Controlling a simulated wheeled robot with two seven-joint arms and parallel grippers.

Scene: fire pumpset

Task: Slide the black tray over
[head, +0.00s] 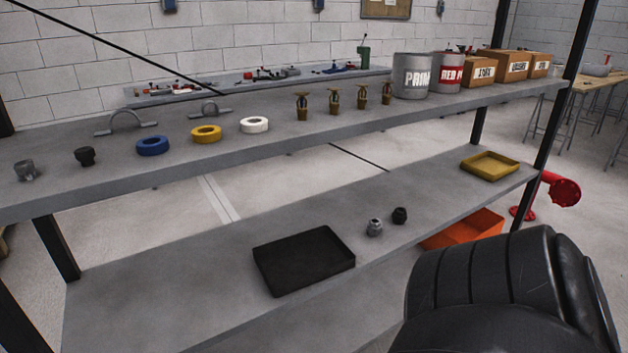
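The black tray (304,260) is a shallow rectangular tray. It lies on the lower grey shelf (150,290), near the shelf's front edge, and looks empty. A thick black part of my own body fills the lower right corner. Neither of my grippers shows in the head view, and nothing touches the tray.
A yellow tray (489,165) sits at the lower shelf's right end. An orange bin (465,230) stands below it. The upper shelf (250,150) holds tape rolls, sprinkler heads, paint cans and boxes. The lower shelf left of the black tray is clear. Dark posts hold the shelves.

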